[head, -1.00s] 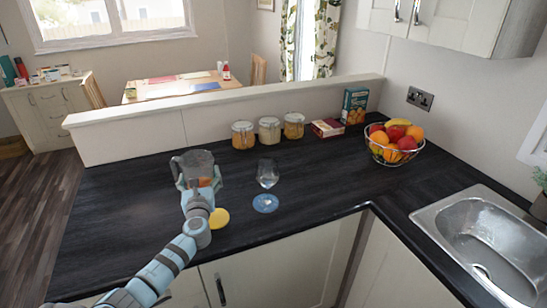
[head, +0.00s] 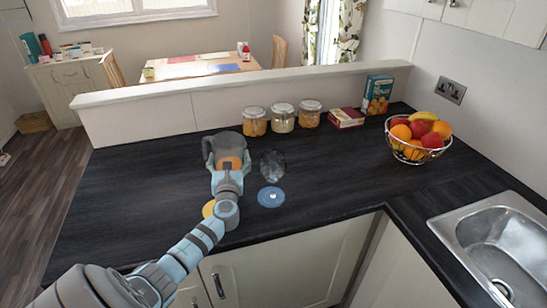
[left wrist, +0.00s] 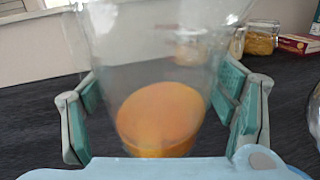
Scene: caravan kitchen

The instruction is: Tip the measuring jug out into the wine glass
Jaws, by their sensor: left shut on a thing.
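The clear measuring jug (head: 229,146) holds something orange in its lower part and looks about upright. My left gripper (head: 228,164) is shut around the jug's sides, above the dark worktop. In the left wrist view the jug (left wrist: 150,60) fills the middle, with a gripper finger on either side and the orange contents at the bottom. The clear wine glass (head: 272,166) stands upright on a blue coaster (head: 271,197), just right of the jug with a small gap. It looks empty. A sliver of the glass (left wrist: 314,115) shows at the left wrist view's right edge. My right gripper is out of view.
A yellow coaster (head: 208,209) lies partly behind my left arm. Several lidded jars (head: 282,117), a red box (head: 346,118) and a tall carton (head: 377,94) stand at the back. A fruit basket (head: 417,138) and sink (head: 497,245) are right. The worktop left of the jug is clear.

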